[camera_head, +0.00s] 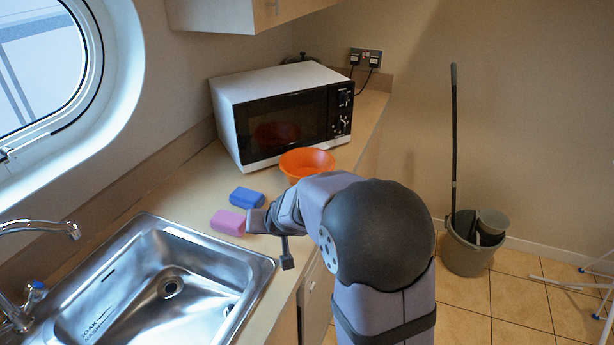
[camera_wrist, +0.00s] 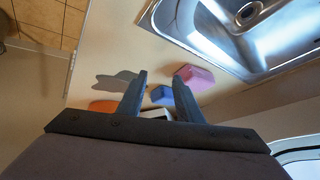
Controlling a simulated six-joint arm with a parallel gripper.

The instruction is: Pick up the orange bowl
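The orange bowl (camera_head: 305,163) stands upright on the counter in front of the microwave in the head view. My arm partly hides its lower right side. In the wrist view a bit of the bowl (camera_wrist: 103,106) shows left of my fingers, mostly hidden behind the gripper body. My gripper (camera_wrist: 158,82) has its two fingers apart with nothing held between them. In the head view it is over the counter near the pink sponge, nearer the sink than the bowl and apart from the bowl.
A pink sponge (camera_head: 228,222) and a blue sponge (camera_head: 246,197) lie on the counter between the sink (camera_head: 262,268) and the bowl. The microwave (camera_head: 285,112) stands close behind the bowl. A grey bucket with a mop (camera_head: 470,252) stands on the floor at right.

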